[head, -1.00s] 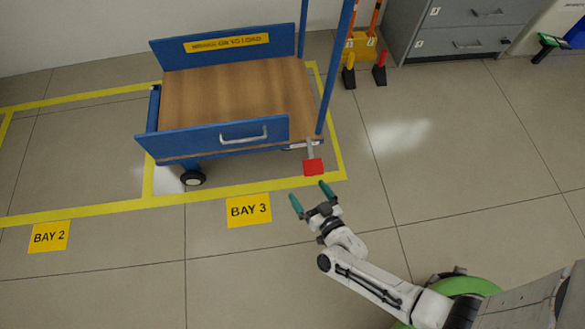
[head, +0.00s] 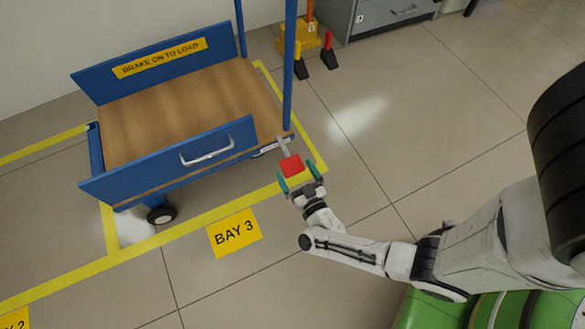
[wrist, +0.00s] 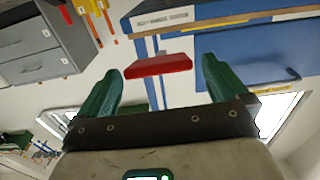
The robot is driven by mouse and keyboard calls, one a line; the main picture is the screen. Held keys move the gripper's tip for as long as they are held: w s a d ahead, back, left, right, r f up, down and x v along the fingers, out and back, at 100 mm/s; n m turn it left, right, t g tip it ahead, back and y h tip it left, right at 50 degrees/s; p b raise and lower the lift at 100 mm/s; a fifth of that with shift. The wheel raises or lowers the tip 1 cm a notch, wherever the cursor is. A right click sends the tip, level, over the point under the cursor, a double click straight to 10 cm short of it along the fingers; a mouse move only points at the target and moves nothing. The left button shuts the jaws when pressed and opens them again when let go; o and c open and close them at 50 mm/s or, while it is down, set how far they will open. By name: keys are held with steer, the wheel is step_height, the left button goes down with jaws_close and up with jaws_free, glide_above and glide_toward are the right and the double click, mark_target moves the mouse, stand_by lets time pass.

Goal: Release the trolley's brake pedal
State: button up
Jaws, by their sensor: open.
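The blue trolley (head: 215,147) with a wooden deck stands in the marked bay. Its red brake pedal (head: 291,166) sticks out on a grey lever (head: 283,147) at the near right corner. The red pedal shows in the wrist view (wrist: 159,65) ahead of my gripper, between the two green fingers in the picture. My gripper (head: 298,178) is open, its fingertips at either side of the pedal in the head view. The wrist view shows my gripper (wrist: 160,85) with nothing held. Whether the fingers touch the pedal, I cannot tell.
A yellow sign on the trolley (head: 158,58) reads "BRAKE ON TO LOAD". A floor label (head: 234,233) reads "BAY 3". Yellow tape marks the bay. A grey cabinet (head: 385,14) and a yellow stand (head: 302,38) are behind. The floor to the right is clear.

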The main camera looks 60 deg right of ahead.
mark_target(287, 155)
steer(key=shift+b+x, duration=0.35)
steer(key=shift+x, duration=0.95)
steer(key=shift+c, duration=0.2)
steer(key=c, duration=1.4)
